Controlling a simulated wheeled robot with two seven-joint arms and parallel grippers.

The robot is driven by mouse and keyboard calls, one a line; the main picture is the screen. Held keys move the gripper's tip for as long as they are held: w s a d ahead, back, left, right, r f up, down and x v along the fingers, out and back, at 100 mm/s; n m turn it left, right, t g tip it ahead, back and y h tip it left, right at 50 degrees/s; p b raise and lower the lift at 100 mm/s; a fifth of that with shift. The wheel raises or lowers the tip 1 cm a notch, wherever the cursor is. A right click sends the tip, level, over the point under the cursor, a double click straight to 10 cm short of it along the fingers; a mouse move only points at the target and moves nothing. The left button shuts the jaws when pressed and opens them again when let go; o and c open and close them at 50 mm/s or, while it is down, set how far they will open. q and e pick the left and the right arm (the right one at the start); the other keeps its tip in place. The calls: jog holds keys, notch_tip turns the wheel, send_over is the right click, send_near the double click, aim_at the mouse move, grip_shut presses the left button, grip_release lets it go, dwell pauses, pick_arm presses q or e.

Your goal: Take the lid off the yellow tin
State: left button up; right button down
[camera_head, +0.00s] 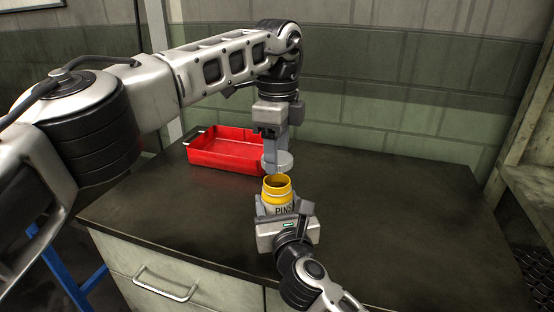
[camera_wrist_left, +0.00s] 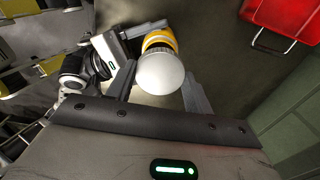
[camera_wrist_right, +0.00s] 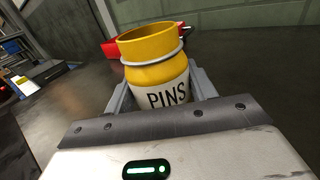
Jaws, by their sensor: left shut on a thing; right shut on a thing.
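The yellow tin (camera_head: 278,190), marked PINS, stands roughly upright with its mouth open. It also shows in the right wrist view (camera_wrist_right: 158,74) with a pale ring around its neck. My right gripper (camera_head: 278,208) is shut on the tin's body from the near side. The pale grey round lid (camera_head: 278,162) is off the tin, above and slightly behind its rim. My left gripper (camera_head: 273,150) is shut on the lid from above. In the left wrist view the lid (camera_wrist_left: 161,73) sits between the fingers and hides part of the tin. I cannot tell whether the tin's base touches the bench.
A red tray (camera_head: 228,160) with a dark handle sits on the dark bench top (camera_head: 400,210), behind and left of the tin. The bench to the right is clear. A drawer handle (camera_head: 166,284) is on the front. Block walls stand behind.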

jog(key=shift+c, duration=2.1)
grip_release()
jog(key=shift+s, duration=0.1)
